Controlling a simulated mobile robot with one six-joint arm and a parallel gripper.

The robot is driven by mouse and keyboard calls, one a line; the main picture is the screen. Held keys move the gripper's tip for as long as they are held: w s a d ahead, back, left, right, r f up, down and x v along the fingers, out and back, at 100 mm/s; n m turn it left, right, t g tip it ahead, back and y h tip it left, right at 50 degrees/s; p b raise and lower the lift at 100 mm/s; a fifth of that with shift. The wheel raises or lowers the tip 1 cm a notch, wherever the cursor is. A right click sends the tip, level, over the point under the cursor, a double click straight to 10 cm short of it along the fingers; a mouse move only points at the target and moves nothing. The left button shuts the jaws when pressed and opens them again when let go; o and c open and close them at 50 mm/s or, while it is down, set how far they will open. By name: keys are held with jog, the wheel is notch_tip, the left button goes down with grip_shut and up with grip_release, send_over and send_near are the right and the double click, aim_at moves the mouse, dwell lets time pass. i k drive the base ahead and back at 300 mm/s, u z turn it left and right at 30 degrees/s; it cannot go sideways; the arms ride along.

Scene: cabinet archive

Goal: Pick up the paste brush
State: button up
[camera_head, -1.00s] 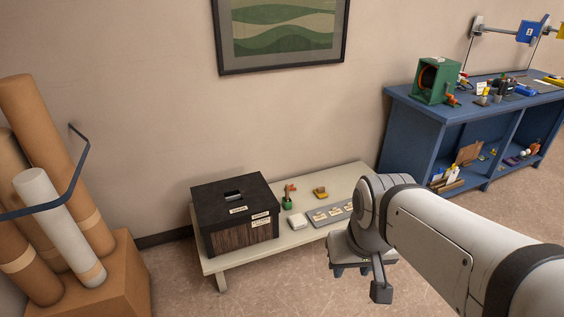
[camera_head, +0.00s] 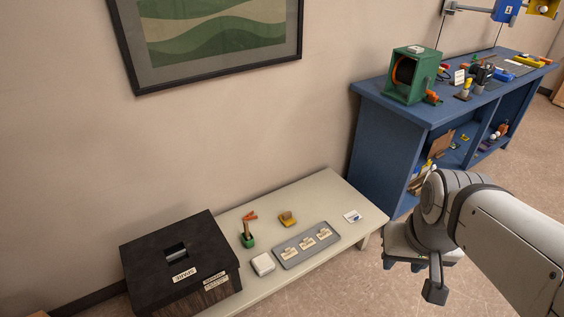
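I cannot tell for sure which item is the paste brush. A small green pot (camera_head: 248,241) on the low pale table (camera_head: 345,196) holds an upright brown stick, with an orange-red piece (camera_head: 250,216) by its top; this may be a brush. A small yellow-and-brown item (camera_head: 287,218) lies to its right and may also be a brush. My gripper (camera_head: 403,266) is at the right, over the floor beyond the table's right end in the picture, apart from these items. It is seen partly from behind, and its opening is unclear.
A black box (camera_head: 170,252) with a top slot fills the table's left end. A white block (camera_head: 263,264), a grey labelled tray (camera_head: 290,251) and a white card (camera_head: 353,216) lie nearby. A blue workbench (camera_head: 375,140) with a green machine (camera_head: 408,76) stands behind right.

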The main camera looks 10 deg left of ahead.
aim_at(246, 228)
jog(key=u, duration=0.25)
jog(key=i, duration=1.1)
jog(key=u, duration=0.8)
jog(key=k, duration=0.7)
jog(key=u, duration=0.15)
jog(key=i, duration=0.8)
jog(key=z, duration=0.15)
